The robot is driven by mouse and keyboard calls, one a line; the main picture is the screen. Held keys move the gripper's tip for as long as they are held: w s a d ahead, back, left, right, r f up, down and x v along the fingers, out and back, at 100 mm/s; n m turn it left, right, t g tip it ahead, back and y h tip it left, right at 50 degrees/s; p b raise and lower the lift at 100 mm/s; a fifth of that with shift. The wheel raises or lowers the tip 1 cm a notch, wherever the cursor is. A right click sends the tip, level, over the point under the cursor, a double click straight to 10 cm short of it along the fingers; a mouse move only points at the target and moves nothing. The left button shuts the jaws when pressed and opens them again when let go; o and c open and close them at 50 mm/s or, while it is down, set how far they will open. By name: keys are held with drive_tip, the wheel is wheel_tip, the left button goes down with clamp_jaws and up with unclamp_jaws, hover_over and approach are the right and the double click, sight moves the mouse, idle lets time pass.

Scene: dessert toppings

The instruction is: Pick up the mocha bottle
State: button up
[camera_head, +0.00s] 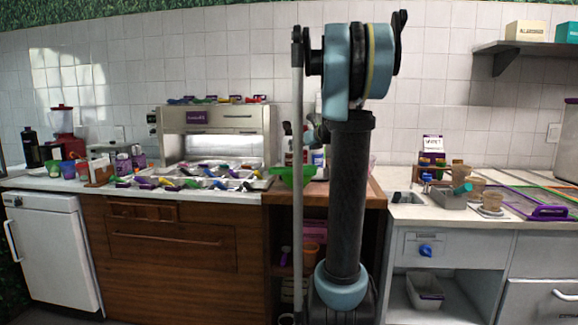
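I cannot make out for sure which item is the mocha bottle. A few bottles (289,157) stand close together at the back of the wooden counter section, just left of my dark arm link. They are partly hidden by my arm and by a green bowl, and their labels are too small to read. A dark bottle (32,149) also stands at the far left by the wall. My arm rises through the middle of the picture, in front of the counter. I cannot see my gripper's fingers in this view.
The green bowl (293,175) sits in front of the bottles. A toppings tray (190,179) with several coloured scoops lies to the left, before a metal machine (215,118). A red blender (66,122) stands farther left. Cups (475,186) and a purple-framed tray (548,212) are at right.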

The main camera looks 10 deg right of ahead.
sight(289, 153)
drive_tip(key=shift+x, duration=6.8)
drive_tip(key=shift+f, duration=0.1)
drive_tip(key=c, duration=0.8)
